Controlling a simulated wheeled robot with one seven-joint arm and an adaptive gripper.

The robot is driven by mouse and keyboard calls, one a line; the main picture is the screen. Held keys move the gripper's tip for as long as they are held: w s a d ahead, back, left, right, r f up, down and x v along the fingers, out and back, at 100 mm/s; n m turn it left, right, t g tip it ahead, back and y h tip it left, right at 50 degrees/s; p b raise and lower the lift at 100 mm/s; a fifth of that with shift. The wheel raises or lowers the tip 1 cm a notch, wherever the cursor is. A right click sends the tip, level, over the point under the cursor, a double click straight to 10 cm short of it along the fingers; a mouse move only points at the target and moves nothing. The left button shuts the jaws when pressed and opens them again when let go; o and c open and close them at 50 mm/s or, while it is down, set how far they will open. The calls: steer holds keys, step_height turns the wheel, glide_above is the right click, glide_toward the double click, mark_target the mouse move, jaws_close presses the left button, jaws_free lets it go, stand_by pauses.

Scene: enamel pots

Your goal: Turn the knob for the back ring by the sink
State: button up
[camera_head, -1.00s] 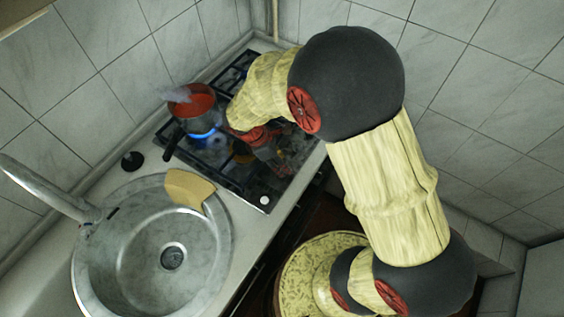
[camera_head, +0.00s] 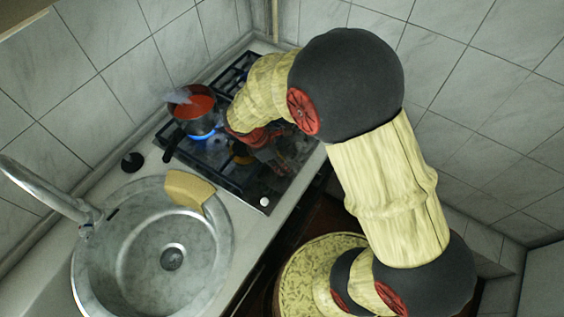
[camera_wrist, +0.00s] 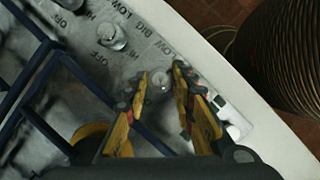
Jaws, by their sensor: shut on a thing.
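My gripper (camera_wrist: 161,76) is shut on a pale round knob (camera_wrist: 159,84) on the hob's front strip, one finger on each side. In the head view my gripper (camera_head: 277,158) is dark and partly hidden by my arm. More knobs line the strip in the wrist view, one beyond the fingers (camera_wrist: 112,37) and one at the lower right (camera_wrist: 232,131). A white knob (camera_head: 264,201) shows at the hob's sink end.
The round metal sink (camera_head: 120,255) lies left of the hob, with a tan board (camera_head: 187,188) on its rim. Dark grates (camera_wrist: 40,90) lie beside my fingers. Tiled walls stand behind.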

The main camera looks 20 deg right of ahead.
steer(key=shift+r+m+p, duration=0.1)
steer(key=shift+m+p, duration=0.25)
steer(key=shift+m, duration=0.05)
jaws_close()
steer(key=m+g+p, duration=0.1)
steer(key=m+p, duration=0.1)
steer(key=shift+w+m+y, duration=0.1)
steer(key=shift+m+y, duration=0.2)
steer(key=shift+m, duration=0.1)
steer(key=m+g+p, duration=0.1)
steer(key=m, duration=0.1)
steer(key=m+g+y+p, duration=0.1)
steer(key=m+p, duration=0.1)
steer(key=m, duration=0.1)
steer(key=shift+w+d+m, duration=0.1)
steer(key=shift+d+m, duration=0.05)
steer(key=shift+m, duration=0.15)
steer(key=m+y+p, duration=0.2)
steer(key=m, duration=0.2)
steer(key=shift+w+d, duration=0.1)
steer(key=shift+d, duration=0.05)
steer(key=m, duration=0.2)
steer(key=m+y+p, duration=0.1)
steer(key=m, duration=0.1)
steer(key=shift+g+y, duration=0.3)
steer(key=shift+m+p, duration=0.3)
steer(key=shift+m, duration=0.1)
steer(key=o, duration=1)
jaws_free()
steer(key=shift+o, duration=0.3)
